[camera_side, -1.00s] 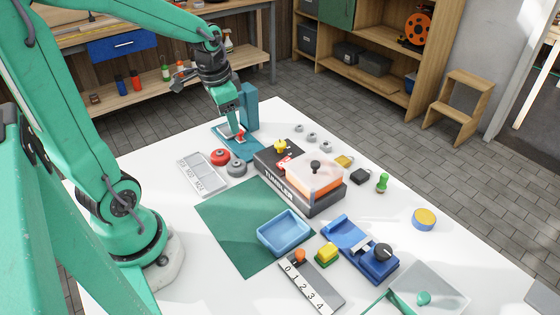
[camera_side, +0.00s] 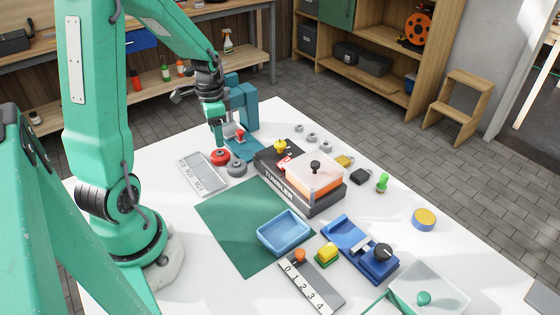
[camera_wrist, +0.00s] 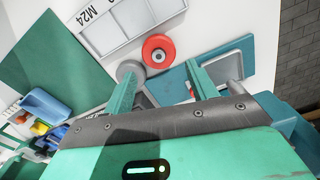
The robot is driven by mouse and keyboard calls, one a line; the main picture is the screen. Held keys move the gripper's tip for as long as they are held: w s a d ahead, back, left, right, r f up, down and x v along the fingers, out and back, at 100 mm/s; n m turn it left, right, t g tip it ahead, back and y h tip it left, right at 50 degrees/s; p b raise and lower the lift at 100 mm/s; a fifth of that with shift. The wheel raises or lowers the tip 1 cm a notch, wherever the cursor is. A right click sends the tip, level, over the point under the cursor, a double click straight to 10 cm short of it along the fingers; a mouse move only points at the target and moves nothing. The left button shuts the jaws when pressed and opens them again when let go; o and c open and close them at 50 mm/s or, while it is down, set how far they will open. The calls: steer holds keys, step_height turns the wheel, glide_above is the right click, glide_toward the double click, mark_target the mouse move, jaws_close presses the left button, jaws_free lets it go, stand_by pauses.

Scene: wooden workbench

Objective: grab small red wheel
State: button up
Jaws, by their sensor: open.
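The small red wheel (camera_side: 220,156) lies flat on the white table, beside a grey wheel (camera_side: 237,169). The grey wheel (camera_wrist: 130,70) is partly hidden by the left finger. My gripper (camera_side: 218,137) is above the table, just behind the red wheel and beside the teal stand (camera_side: 247,108). In the wrist view my gripper (camera_wrist: 160,74) has its two green fingers spread apart with nothing held between them.
A grey labelled tray (camera_side: 202,174) lies left of the wheels. A dark box (camera_side: 300,190) with an orange top is to the right. A red piece (camera_side: 240,134) sits on the teal stand's base. A green mat (camera_side: 225,215) and blue tray (camera_side: 284,234) lie nearer the camera.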

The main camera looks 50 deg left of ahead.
mark_target(220, 152)
steer(key=shift+f, duration=1)
steer(key=shift+f, duration=0.1)
steer(key=shift+d+f, duration=0.15)
steer(key=shift+f, duration=2.35)
steer(key=c, duration=0.7)
